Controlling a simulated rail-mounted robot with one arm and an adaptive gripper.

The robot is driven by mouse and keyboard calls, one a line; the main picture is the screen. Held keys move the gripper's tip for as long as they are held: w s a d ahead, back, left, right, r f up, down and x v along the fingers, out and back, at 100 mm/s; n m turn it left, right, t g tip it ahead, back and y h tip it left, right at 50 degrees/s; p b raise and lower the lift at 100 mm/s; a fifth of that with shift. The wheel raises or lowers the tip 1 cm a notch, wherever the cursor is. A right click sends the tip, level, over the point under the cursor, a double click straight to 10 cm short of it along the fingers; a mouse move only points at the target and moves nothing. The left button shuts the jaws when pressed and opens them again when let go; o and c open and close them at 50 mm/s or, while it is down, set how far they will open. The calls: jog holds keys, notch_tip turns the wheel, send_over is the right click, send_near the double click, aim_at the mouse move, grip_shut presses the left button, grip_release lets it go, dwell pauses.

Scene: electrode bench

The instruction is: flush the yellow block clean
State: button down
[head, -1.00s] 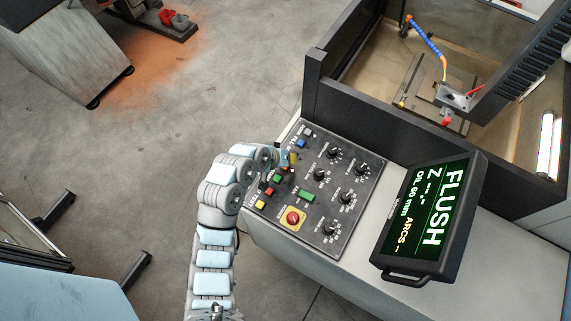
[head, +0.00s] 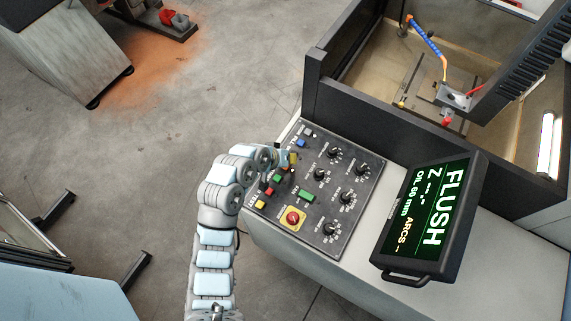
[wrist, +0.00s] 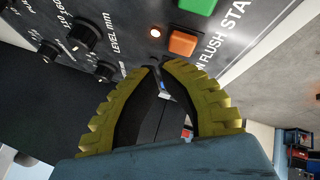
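My gripper (head: 290,158) is over the left part of the black control panel (head: 321,215), near the upper row of buttons. In the wrist view, its yellow ribbed fingers (wrist: 158,66) curve in until their tips nearly meet, with nothing held. An orange button (wrist: 183,42) with a lit lamp (wrist: 155,31) lies just past the tips, beside the word FLUSH. The screen (head: 425,212) reads FLUSH, OIL 60 mm and dashes for Z and ARCS. In the tank, a small yellowish spot (head: 403,103) shows by the fixture; I cannot tell whether it is the yellow block.
The blue-and-orange hose (head: 427,38) reaches down into the dark-walled tank (head: 430,135). A red emergency button (head: 293,217) and several knobs are on the panel. The screen stands to the panel's right. Open floor lies to the left.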

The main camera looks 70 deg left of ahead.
jog(key=shift+f, duration=0.15)
dwell(0.4)
jog(key=shift+f, duration=0.3)
jog(key=shift+f, duration=0.45)
dwell(0.9)
jog(key=shift+r, duration=0.15)
jog(key=shift+r+p, duration=0.75)
jog(key=shift+p, duration=0.05)
jog(key=shift+r+p, duration=1.95)
jog(key=shift+r, duration=0.55)
